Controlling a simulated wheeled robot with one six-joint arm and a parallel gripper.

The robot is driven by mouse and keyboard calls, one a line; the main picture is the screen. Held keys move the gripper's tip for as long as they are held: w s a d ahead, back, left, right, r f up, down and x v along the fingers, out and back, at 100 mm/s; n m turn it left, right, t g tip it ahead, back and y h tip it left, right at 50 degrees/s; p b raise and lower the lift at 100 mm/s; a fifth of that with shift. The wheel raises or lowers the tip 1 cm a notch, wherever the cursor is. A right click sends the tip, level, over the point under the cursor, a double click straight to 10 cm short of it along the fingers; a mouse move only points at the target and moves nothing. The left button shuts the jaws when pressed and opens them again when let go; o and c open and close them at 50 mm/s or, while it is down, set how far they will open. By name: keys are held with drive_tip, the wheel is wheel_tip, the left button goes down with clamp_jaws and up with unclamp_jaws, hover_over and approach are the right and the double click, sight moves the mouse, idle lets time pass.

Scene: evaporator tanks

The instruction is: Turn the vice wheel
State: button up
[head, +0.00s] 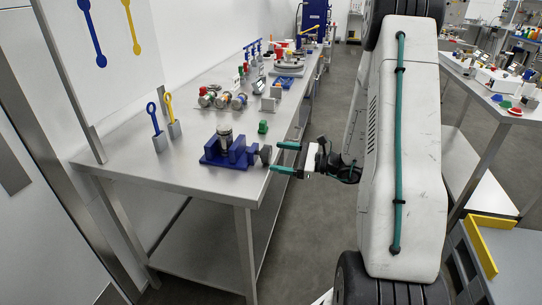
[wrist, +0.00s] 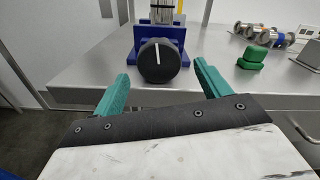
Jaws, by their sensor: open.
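The blue vice (head: 228,151) sits near the front corner of the steel table, with a metal cylinder (head: 225,137) upright in it. Its dark round wheel (head: 266,154) faces my gripper (head: 287,158), which has green fingers. In the wrist view the wheel (wrist: 159,61) is a black disc with a white line standing nearly upright. My gripper (wrist: 162,88) is open, with one finger to the left and one to the right of the wheel. The wheel lies just beyond the fingertips, and I see no contact. The vice body (wrist: 150,38) is behind the wheel.
A green block (head: 263,127) stands behind the vice wheel; it is right of the wheel in the wrist view (wrist: 252,57). Metal fittings (head: 222,98) and blue and yellow tools in holders (head: 160,143) stand on the table (head: 130,160). Floor is clear beside the table.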

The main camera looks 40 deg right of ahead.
sight(270, 154)
drive_tip(key=shift+v, duration=1.5)
drive_tip(key=w+a+m, duration=0.1)
drive_tip(key=w+a, duration=0.1)
drive_tip(key=w+a+m, duration=0.2)
drive_tip(key=w+a, duration=0.1)
drive_tip(key=shift+w+r, duration=0.2)
drive_tip(key=shift+w, duration=0.15)
